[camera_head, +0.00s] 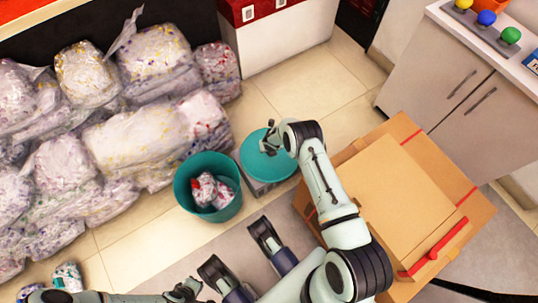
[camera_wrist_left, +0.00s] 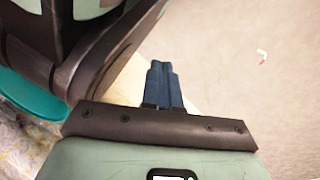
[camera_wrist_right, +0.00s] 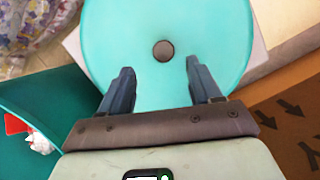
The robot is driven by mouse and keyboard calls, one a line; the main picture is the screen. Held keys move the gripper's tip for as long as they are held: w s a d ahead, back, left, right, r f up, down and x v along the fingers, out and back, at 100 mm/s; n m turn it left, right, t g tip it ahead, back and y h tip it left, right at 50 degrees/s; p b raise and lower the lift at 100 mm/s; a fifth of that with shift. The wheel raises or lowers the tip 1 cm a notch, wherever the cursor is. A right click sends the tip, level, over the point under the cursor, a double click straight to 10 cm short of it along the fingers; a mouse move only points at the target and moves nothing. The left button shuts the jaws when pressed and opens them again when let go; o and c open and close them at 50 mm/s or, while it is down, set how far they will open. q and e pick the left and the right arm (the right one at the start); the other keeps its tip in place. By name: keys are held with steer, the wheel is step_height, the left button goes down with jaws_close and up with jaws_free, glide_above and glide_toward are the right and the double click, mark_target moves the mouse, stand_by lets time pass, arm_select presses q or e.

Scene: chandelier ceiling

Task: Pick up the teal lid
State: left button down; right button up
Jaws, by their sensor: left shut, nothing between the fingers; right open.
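The round teal lid (camera_head: 262,165) lies flat on a pale box beside the teal bin (camera_head: 181,195). In the right wrist view the lid (camera_wrist_right: 200,25) fills the upper middle, with a small dark round knob (camera_wrist_right: 163,51) at its centre. My right gripper (camera_head: 268,140) is over the lid. Its fingers (camera_wrist_right: 160,70) are open, one on each side below the knob, with nothing between them; I cannot tell if they touch the lid. My left gripper (camera_wrist_left: 162,66) is shut and empty, away from the lid, over pale floor.
The open bin holds small filled bags (camera_head: 206,190). Many clear bags of shredded paper (camera_head: 140,140) are piled at the left. A large cardboard box (camera_head: 400,190) with red tape stands right of the lid. A counter (camera_head: 455,95) is at the upper right. Tiled floor (camera_head: 300,85) is clear behind the lid.

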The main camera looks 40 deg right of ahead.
steer(key=b+x, duration=0.1)
steer(key=x, duration=0.2)
steer(key=b+x, duration=0.2)
steer(key=x, duration=0.1)
steer(key=shift+s+d, duration=0.15)
steer(key=shift+s, duration=0.05)
steer(key=shift+f, duration=0.2)
arm_select(q)
steer(key=s+f+g, duration=0.2)
steer(key=s+f, duration=0.1)
steer(key=s, duration=0.3)
steer(key=shift+s+a+f+g, duration=0.3)
steer(key=shift+s+a+f, duration=0.1)
arm_select(e)
steer(key=shift+c, duration=0.3)
steer(key=shift+w, duration=0.1)
jaws_close()
arm_select(q)
steer(key=shift+w, duration=0.1)
arm_select(e)
steer(key=shift+r, duration=0.1)
